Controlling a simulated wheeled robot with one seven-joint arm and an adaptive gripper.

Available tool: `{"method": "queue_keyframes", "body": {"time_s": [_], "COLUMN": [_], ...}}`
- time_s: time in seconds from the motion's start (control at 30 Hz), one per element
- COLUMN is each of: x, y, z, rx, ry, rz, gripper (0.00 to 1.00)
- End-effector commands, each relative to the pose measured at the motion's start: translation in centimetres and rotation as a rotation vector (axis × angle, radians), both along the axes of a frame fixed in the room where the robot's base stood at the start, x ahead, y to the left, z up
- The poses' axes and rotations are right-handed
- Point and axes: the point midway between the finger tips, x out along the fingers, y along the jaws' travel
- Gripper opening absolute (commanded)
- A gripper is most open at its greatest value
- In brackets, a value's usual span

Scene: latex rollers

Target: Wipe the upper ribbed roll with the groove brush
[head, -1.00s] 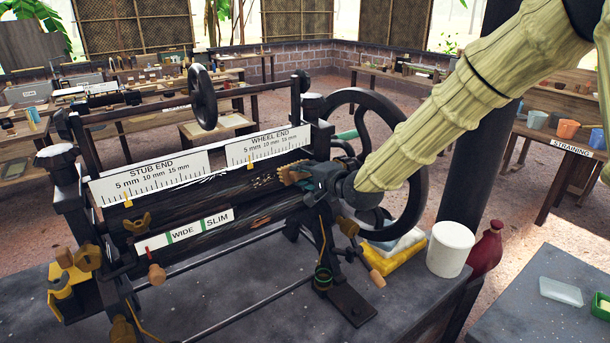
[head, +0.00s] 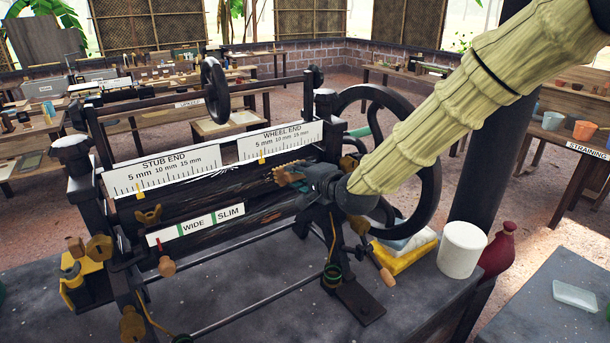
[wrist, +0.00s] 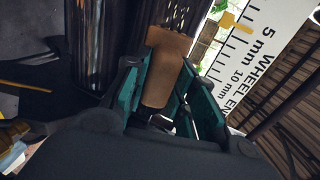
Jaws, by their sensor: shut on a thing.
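The groove brush (wrist: 165,65), a brown wooden block with bristles at its far end, sits between the teal fingers of my gripper (wrist: 166,92) in the wrist view. My gripper is shut on it. In the head view, the brush (head: 291,166) shows as a small tan strip under the WHEEL END scale, by my gripper (head: 298,181). Dark ribbed roll surface (wrist: 92,45) lies beside the brush in the wrist view.
A STUB END scale plate (head: 165,170) and a WIDE/SLIM plate (head: 197,224) front the machine. A large black handwheel (head: 430,190) stands right of my gripper.

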Motion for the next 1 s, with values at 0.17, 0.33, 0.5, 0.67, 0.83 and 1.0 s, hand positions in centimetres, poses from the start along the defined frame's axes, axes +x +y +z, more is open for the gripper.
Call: {"method": "queue_keyframes", "body": {"time_s": [0.17, 0.33, 0.5, 0.67, 0.83, 1.0], "x": [-0.6, -0.8, -1.3, -1.9, -2.5, -2.7], "y": [1.0, 1.3, 2.0, 2.8, 3.7, 4.0], "z": [-0.1, -0.1, -0.1, -0.1, -0.1, 0.0], "rx": [0.0, -0.001, 0.0, 0.0, 0.001, -0.001], "ry": [0.0, 0.0, 0.0, 0.001, 0.001, 0.0], "rz": [0.001, 0.001, 0.002, 0.001, 0.001, 0.001], "gripper": [0.07, 0.07, 0.07, 0.07, 0.07, 0.07]}}
